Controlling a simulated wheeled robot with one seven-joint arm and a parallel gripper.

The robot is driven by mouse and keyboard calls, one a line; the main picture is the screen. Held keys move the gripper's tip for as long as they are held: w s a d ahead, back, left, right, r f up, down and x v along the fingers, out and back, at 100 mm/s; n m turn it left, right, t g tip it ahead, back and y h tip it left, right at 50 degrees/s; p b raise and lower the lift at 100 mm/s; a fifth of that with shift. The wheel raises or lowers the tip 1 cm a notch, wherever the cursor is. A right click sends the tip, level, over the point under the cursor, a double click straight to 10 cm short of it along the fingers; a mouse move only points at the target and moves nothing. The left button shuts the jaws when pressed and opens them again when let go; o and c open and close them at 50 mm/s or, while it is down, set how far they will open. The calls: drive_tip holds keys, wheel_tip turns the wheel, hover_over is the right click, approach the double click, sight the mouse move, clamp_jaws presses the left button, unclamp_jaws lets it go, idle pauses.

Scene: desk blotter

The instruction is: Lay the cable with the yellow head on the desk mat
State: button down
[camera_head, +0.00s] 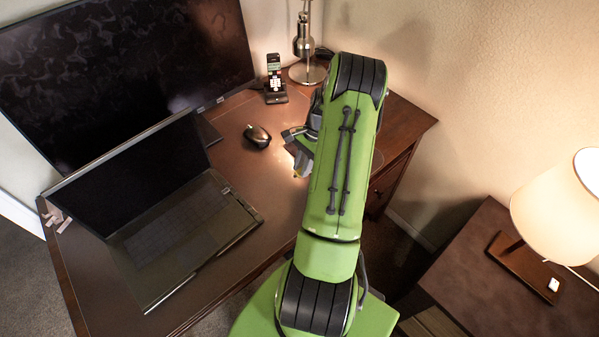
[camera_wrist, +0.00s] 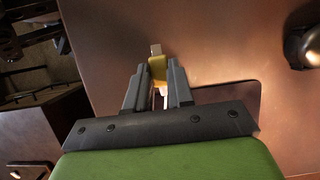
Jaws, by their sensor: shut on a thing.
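My gripper (camera_wrist: 157,82) is shut on the cable's yellow head (camera_wrist: 157,67), which shows between the two fingertips in the wrist view with its pale metal tip pointing forward. A bit of yellow (camera_head: 296,176) also shows at my gripper (camera_head: 300,165) in the head view, beside my green arm. The head seems to be held above the brown desk surface, but its height is hard to tell. Most of the cable is hidden by the gripper and arm.
A black mouse (camera_head: 257,135) lies left of my gripper. An open laptop (camera_head: 185,225) and a large monitor (camera_head: 120,70) stand further left. A cordless phone (camera_head: 274,80) and a metal lamp (camera_head: 304,45) stand at the back. The desk's drawer side is close on the right.

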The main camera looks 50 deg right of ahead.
drive_tip(key=shift+f, duration=1.4)
drive_tip(key=shift+f, duration=0.1)
drive_tip(key=c, duration=1)
unclamp_jaws()
